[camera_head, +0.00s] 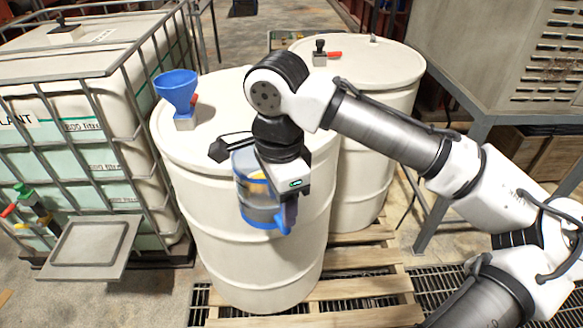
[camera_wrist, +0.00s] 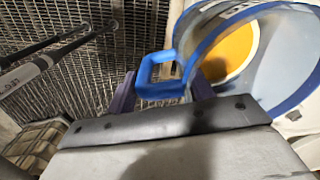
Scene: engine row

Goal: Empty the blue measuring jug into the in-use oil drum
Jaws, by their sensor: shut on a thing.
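The blue measuring jug (camera_head: 258,212) is clear-walled with blue trim. It hangs in front of the near white drum (camera_head: 250,265), looking roughly upright. My gripper (camera_head: 286,203) points down and is shut on the jug's blue handle. In the wrist view, the handle (camera_wrist: 147,88) lies between my fingers, and the jug (camera_wrist: 285,50) is at right. An orange patch shows in it; I cannot tell if it is contents or a marking. A blue funnel (camera_head: 177,90) stands on the near drum's top. The far drum (camera_head: 372,68) carries a valve with a red lever (camera_head: 327,54).
A caged tank (camera_head: 90,120) with a drip shelf (camera_head: 90,248) stands at left. The drums stand on a wooden pallet (camera_head: 355,285) beside floor grating. A grey machine cabinet (camera_head: 500,50) on a metal stand is at right. Space above the funnel is clear.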

